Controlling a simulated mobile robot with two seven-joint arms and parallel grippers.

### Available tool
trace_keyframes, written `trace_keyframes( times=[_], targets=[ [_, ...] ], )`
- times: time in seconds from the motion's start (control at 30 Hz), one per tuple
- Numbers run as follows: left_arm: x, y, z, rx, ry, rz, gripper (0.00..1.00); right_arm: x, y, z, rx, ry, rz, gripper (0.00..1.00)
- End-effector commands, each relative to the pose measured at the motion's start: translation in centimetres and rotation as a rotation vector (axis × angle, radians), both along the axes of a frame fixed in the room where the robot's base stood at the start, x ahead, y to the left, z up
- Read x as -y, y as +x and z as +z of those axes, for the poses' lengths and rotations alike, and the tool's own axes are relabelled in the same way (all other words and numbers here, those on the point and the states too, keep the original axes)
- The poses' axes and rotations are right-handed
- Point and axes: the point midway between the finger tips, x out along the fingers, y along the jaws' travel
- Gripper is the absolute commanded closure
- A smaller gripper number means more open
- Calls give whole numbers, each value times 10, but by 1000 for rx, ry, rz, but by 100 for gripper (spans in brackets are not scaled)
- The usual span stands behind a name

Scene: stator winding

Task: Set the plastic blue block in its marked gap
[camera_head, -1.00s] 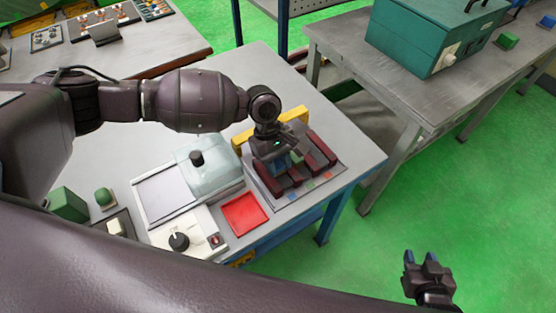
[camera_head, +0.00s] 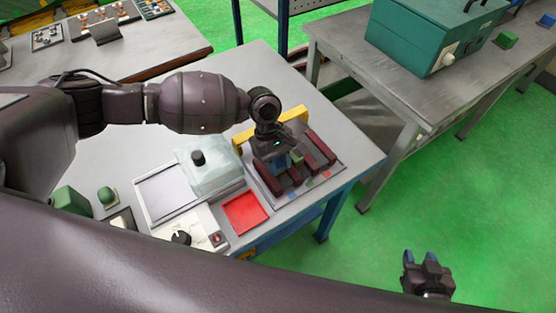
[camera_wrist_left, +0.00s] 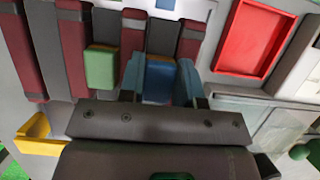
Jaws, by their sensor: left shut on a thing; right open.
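The blue block (camera_wrist_left: 159,82) is between the two blue fingertips of my left gripper (camera_wrist_left: 159,88), which is shut on it. It sits in or just over a gap between two dark red bars of the fixture, in line with a blue mark (camera_wrist_left: 165,4); I cannot tell whether it touches the bottom. In the head view my left gripper (camera_head: 277,157) is down at the fixture (camera_head: 335,171) and hides most of the block. A green block (camera_wrist_left: 100,68) stands in the neighbouring gap. My right gripper (camera_head: 427,264) is open and empty, away from the bench.
A red tray (camera_head: 245,212) lies beside the fixture. A clear-lidded box (camera_head: 208,177) stands to its left. A yellow piece (camera_head: 293,117) stands behind the fixture. The far part of the bench is clear. Another table with a teal case (camera_head: 420,45) stands at the right.

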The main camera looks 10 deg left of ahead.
Motion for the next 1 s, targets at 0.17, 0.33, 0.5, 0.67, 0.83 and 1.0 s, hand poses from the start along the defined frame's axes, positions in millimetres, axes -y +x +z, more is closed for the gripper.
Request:
trace_keyframes(
  times=[0.17, 0.33, 0.5, 0.67, 0.83, 1.0],
  targets=[
    [0, -1, -1, -2, 1, -1, 92, -1, 4, 3, 8, 0, 2, 57],
    [0, -1, -1, -2, 1, -1, 58, -1, 8, 5, 16, 0, 5, 57],
    [1, -1, -1, -1, -1, 0, 39, -1, 9, 6, 18, 0, 5, 57],
    [1, 0, -1, 0, -2, -1, 39, -1, 7, 4, 14, 0, 4, 57],
    [1, 0, -1, 1, -2, 0, 39, -1, 4, 2, 7, 0, 2, 57],
    [1, -1, -1, 0, -2, -1, 35, 0, -1, 0, -1, 0, 0, 57]
  ],
)
